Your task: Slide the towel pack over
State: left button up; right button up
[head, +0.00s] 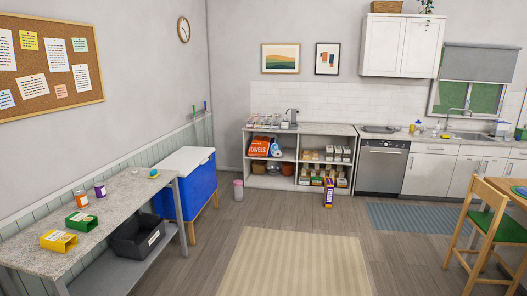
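The towel pack (259,147) is orange with white "TOWELS" lettering. It sits in the upper left compartment of the open shelf unit (298,129) against the back wall. A blue and white item (276,147) stands right beside it on its right; I cannot tell if they touch. Neither of my grippers shows in the head view, and the shelf unit is well across the room.
Packed goods (336,154) fill the shelf's right side. A purple box (328,193) stands on the floor before it. A blue cooler (188,182), a grey table (110,205) and a wooden chair (492,232) flank clear floor with a beige rug (295,262).

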aim_at(260, 147)
jog(key=i, duration=8.5)
